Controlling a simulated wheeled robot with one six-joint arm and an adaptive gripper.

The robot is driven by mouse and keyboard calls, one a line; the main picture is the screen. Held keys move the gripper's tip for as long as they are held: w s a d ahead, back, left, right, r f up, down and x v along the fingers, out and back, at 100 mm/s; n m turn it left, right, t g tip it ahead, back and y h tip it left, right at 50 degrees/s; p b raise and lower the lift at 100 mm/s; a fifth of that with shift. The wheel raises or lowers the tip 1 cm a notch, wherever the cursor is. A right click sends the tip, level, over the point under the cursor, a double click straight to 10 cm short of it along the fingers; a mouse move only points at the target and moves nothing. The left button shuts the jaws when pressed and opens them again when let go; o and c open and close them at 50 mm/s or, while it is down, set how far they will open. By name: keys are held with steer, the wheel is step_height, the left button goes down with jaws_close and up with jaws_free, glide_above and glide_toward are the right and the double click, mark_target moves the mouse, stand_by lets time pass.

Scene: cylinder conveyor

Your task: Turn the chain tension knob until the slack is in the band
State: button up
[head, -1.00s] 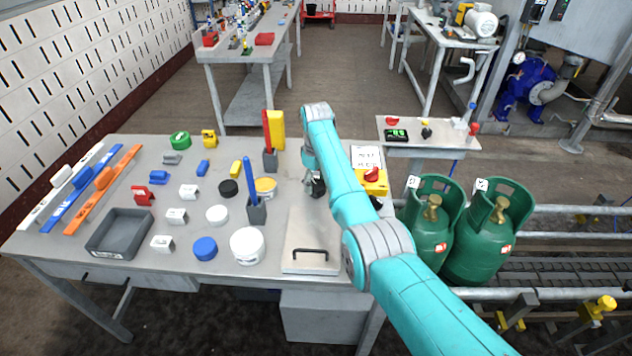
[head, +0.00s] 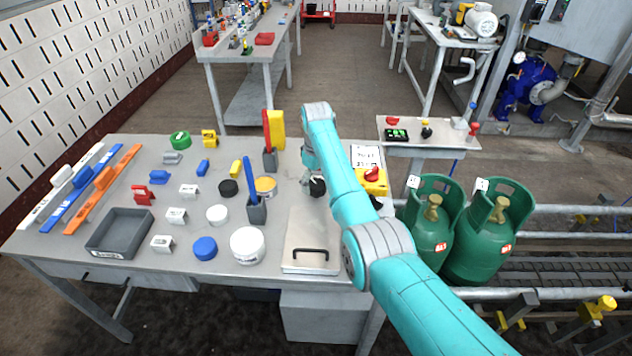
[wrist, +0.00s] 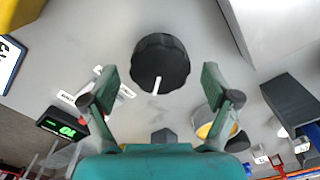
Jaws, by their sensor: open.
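The black round knob (wrist: 160,62) with a white pointer line stands on the grey table top in the wrist view; its line points toward the picture's bottom. In the head view the knob (head: 317,187) shows small and dark beside the arm's end. My gripper (wrist: 158,72) is open and empty, with one finger on each side of the knob and gaps between them. In the head view my gripper (head: 311,180) is mostly hidden by my arm. A black readout with green digits (head: 396,134) sits on the small back table; its digits are too small to read surely.
A red knob on a yellow box (head: 372,176) and a white sign (head: 366,156) stand right of my arm. A hinged plate with a black handle (head: 310,255) lies in front. Pen holders (head: 257,210), jars (head: 247,246) and blocks crowd the left. Green cylinders (head: 432,245) stand at right.

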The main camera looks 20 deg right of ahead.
mark_target(316, 183)
step_height(316, 183, up, 12)
stand_by(0.5)
